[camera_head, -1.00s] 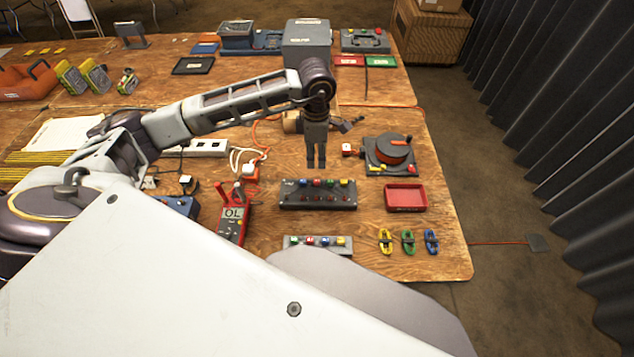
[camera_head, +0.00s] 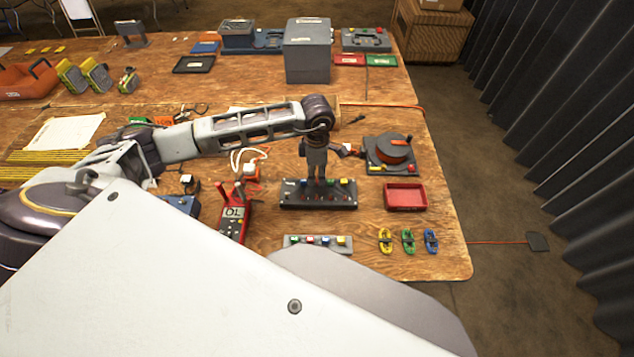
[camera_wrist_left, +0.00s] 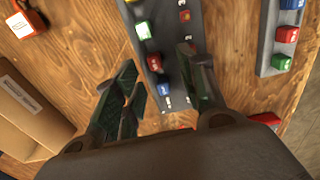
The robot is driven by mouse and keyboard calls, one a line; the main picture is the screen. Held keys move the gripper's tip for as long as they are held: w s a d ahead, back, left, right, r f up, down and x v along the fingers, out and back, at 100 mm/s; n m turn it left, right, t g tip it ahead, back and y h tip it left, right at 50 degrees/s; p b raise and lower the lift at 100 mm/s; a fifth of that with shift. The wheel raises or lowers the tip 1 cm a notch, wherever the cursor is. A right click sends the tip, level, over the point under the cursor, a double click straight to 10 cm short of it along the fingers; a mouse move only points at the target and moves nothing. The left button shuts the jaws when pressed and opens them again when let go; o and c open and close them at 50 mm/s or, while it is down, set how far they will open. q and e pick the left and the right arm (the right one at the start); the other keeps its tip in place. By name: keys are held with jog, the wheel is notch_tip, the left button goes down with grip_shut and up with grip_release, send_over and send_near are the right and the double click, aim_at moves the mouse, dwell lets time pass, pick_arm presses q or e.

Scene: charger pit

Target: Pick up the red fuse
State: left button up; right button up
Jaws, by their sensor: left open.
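A dark fuse panel (camera_head: 340,205) stands on the wooden table. Its back row carries blue, red, green and yellow fuses, and it also shows in the left wrist view (camera_wrist_left: 208,85). The red fuse (camera_wrist_left: 155,62) sits in the panel between blue and green neighbours; in the head view my gripper largely hides it. My left gripper (camera_head: 317,181) points down over the panel. In the left wrist view its fingers (camera_wrist_left: 157,66) are apart on either side of the red fuse's place, with nothing held. Contact with the fuse cannot be told. My right gripper is not in view.
A smaller fuse strip (camera_head: 317,244) lies in front. A red tray (camera_head: 405,197) and a rotary switch box (camera_head: 390,153) are right of the panel. A red multimeter (camera_head: 234,220) is at its left. Yellow, green and blue clips (camera_head: 408,241) lie near the front edge.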

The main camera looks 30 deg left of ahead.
aim_at(317, 180)
pick_arm(q)
jog(key=shift+f, duration=0.1)
jog(key=shift+w+a+f+p, duration=0.1)
jog(key=shift+w+f+p, duration=0.1)
jog(key=shift+f, duration=1.05)
jog(key=shift+w+a+f+p, duration=0.1)
jog(key=shift+w+f+p, duration=0.1)
jog(key=shift+f, duration=1.05)
jog(key=c, duration=0.9)
